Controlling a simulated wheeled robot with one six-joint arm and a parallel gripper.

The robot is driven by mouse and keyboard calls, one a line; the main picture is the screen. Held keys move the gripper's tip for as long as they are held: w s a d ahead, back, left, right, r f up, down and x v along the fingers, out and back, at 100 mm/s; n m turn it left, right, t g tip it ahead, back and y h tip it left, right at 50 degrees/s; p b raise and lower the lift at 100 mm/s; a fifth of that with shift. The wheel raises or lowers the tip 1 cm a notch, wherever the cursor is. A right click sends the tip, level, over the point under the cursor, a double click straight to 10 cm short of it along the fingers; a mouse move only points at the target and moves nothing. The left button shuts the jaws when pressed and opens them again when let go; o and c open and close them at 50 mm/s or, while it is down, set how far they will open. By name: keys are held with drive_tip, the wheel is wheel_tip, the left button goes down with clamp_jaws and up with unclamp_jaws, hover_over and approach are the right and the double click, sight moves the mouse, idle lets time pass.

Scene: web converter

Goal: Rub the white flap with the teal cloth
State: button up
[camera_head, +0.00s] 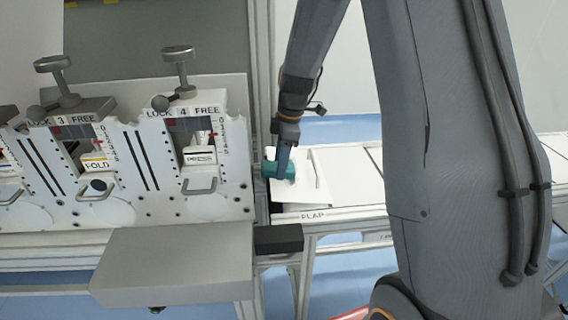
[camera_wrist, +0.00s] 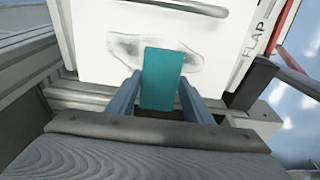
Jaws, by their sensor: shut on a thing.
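The white flap (camera_head: 307,190) sits at the end of the conveyor beside the machine, with a bar handle on it. A label reading FLAP is on the edge by it. In the wrist view the flap (camera_wrist: 98,62) fills the upper middle, with a grey smudged patch (camera_wrist: 128,45) on its surface. My gripper (camera_head: 283,172) is shut on the teal cloth (camera_wrist: 163,80), a folded block between the two fingers. The cloth (camera_head: 270,169) is over the smudge and hides part of it. I cannot tell whether it touches the flap.
The flap's bar handle (camera_head: 316,168) also shows in the wrist view (camera_wrist: 182,7). The machine (camera_head: 150,160) with LOCK 3 and LOCK 4 stations stands at left. A grey box (camera_head: 175,265) and a dark block (camera_head: 278,238) stick out in front. The white conveyor (camera_head: 355,160) runs right.

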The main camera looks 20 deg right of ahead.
sight(291, 163)
drive_tip(key=shift+w+d, duration=0.25)
drive_tip(key=shift+w, duration=0.85)
drive_tip(key=shift+s+d+f+b, duration=0.2)
drive_tip(key=shift+d, duration=0.7)
drive_tip(key=shift+s+d+f+b, duration=0.15)
drive_tip(key=shift+s+d+b, duration=0.05)
drive_tip(key=shift+d, duration=0.7)
drive_tip(key=shift+s+d+f, duration=0.15)
drive_tip(key=shift+s+d, duration=0.05)
drive_tip(key=shift+d, duration=0.75)
drive_tip(key=shift+s+d+f, duration=0.1)
drive_tip(key=shift+s+d, duration=0.05)
drive_tip(key=shift+d, duration=0.75)
drive_tip(key=shift+w+d+f+b, duration=0.15)
drive_tip(key=shift+w+b, duration=0.3)
drive_tip(key=shift+w, duration=0.65)
drive_tip(key=shift+w+a+r+p, duration=0.2)
drive_tip(key=shift+w+a+r, duration=0.05)
drive_tip(key=shift+a, duration=0.95)
drive_tip(key=shift+w+a+r+p, duration=0.25)
drive_tip(key=shift+a+r, duration=0.05)
drive_tip(key=shift+a, duration=0.9)
drive_tip(key=shift+w+a+r+p, duration=0.2)
drive_tip(key=shift+w+a+r, duration=0.05)
drive_tip(key=shift+a, duration=0.95)
wheel_tip(291, 163, up, 6)
drive_tip(key=d+p, duration=0.1)
drive_tip(key=p, duration=0.2)
drive_tip(key=shift+s+r, duration=0.1)
